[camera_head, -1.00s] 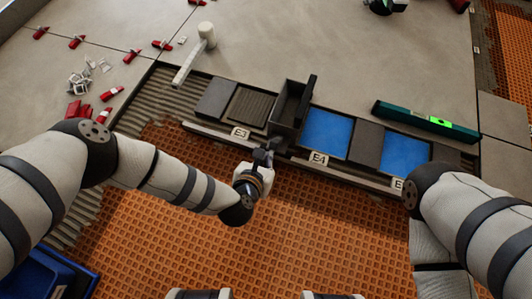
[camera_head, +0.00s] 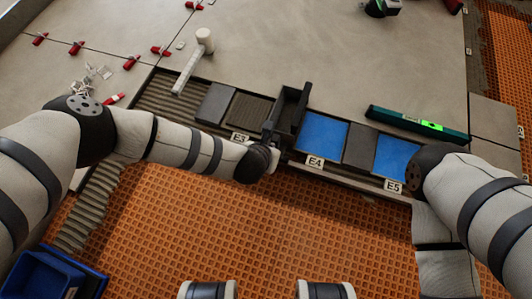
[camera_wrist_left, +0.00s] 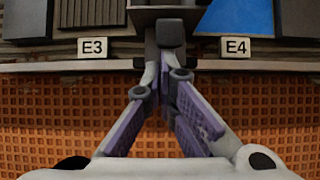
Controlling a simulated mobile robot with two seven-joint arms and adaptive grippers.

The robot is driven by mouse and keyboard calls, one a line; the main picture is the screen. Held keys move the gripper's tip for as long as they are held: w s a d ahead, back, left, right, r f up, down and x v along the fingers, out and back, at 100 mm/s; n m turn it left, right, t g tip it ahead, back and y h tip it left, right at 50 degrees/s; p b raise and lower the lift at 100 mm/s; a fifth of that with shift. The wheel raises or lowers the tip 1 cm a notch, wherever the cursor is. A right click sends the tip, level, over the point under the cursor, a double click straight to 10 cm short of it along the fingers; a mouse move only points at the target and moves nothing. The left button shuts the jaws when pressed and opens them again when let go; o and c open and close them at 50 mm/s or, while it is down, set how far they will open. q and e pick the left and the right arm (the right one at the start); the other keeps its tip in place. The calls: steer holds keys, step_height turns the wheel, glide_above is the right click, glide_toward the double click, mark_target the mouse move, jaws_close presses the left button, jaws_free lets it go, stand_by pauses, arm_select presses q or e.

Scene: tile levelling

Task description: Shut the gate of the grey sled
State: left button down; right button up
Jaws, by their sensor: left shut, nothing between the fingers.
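The grey sled (camera_head: 289,109) is a dark box-like piece on the strip between the E3 and E4 labels. A long dark panel (camera_head: 302,105) stands along its right side; I cannot tell surely whether this is the gate. My left gripper (camera_head: 270,133) is at the sled's near left part, partly hiding it. In the left wrist view, the left gripper's fingers (camera_wrist_left: 169,50) meet, shut and empty, at the sled's near edge, between the labels E3 (camera_wrist_left: 92,47) and E4 (camera_wrist_left: 235,47). Whether the fingertips touch the sled is unclear. My right gripper is out of view.
Blue patches (camera_head: 321,136) and grey tiles (camera_head: 215,103) line the strip. A green level (camera_head: 416,124) lies behind it at right, a white-headed mallet (camera_head: 205,38) behind at left. Orange matting (camera_head: 240,230) in front is clear. Blue bins (camera_head: 50,277) stand lower left.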

arm_select(q)
steer(key=shift+w+d+r, duration=0.2)
steer(key=shift+w+r, duration=0.1)
steer(key=shift+w, duration=0.2)
steer(key=shift+w+d+r, duration=0.15)
steer(key=shift+w+r, duration=0.15)
steer(key=shift+w, duration=0.15)
steer(key=shift+w+r, duration=0.15)
steer(key=shift+w, duration=0.1)
